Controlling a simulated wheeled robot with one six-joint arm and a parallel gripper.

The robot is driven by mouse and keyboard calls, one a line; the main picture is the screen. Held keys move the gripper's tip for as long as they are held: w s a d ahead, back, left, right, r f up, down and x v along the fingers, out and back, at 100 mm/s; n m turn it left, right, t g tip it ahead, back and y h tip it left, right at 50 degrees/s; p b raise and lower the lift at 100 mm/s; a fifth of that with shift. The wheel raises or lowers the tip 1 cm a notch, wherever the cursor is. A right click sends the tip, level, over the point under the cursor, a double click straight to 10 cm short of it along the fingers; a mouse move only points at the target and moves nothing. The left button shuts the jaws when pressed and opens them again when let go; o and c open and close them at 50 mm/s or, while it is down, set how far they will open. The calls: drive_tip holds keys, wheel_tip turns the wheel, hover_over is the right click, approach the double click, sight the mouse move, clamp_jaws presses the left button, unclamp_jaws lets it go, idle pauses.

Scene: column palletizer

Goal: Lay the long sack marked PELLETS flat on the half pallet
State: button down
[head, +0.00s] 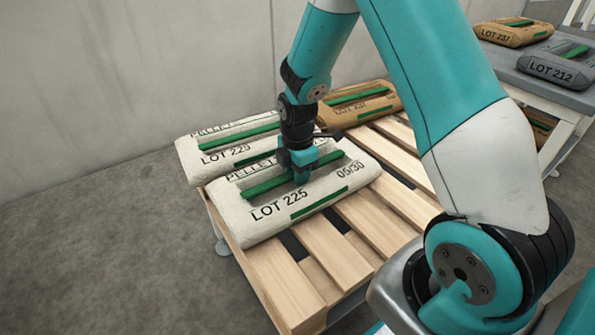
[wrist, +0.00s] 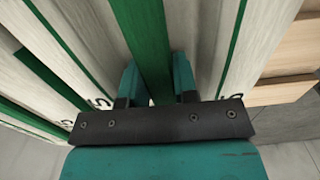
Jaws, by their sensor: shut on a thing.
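The long white sack marked PELLETS, LOT 225 (head: 325,190), lies flat on the wooden half pallet (head: 300,262), near its left edge. My gripper (head: 302,176) is over the sack's middle, shut on its green handle strip (head: 262,187). In the wrist view the green strip (wrist: 148,50) runs between the two teal fingers of my gripper (wrist: 157,80). The sack appears to rest on the slats; its underside is hidden.
Another white PELLETS sack, LOT 229 (head: 205,160), lies right behind the held one. A brown sack, LOT 237 (head: 355,105), lies at the pallet's far end. Bare slats show in front and to the right. A side table (head: 520,72) at right carries a brown sack (head: 512,33) and a grey sack (head: 558,66).

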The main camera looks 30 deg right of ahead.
drive_tip(key=c, duration=0.9)
unclamp_jaws()
wheel_tip(320, 180, up, 12)
drive_tip(key=p, duration=0.4)
drive_tip(key=s+a+r+m+y, duration=0.2)
drive_tip(key=s+a+r+m, duration=0.3)
drive_tip(key=s+a+r, duration=0.35)
drive_tip(key=s+a+r+m, duration=0.2)
drive_tip(key=s+a, duration=0.1)
drive_tip(key=s, duration=0.1)
drive_tip(key=s+a+r+m+y, duration=0.1)
drive_tip(key=s+a+r+m, duration=0.1)
drive_tip(key=s, duration=0.3)
drive_tip(key=s+a+r+m+y, duration=0.1)
drive_tip(key=s+a+r+m, duration=0.1)
drive_tip(key=s, duration=0.3)
drive_tip(key=shift+s+a+r, duration=0.15)
drive_tip(key=shift+a, duration=0.75)
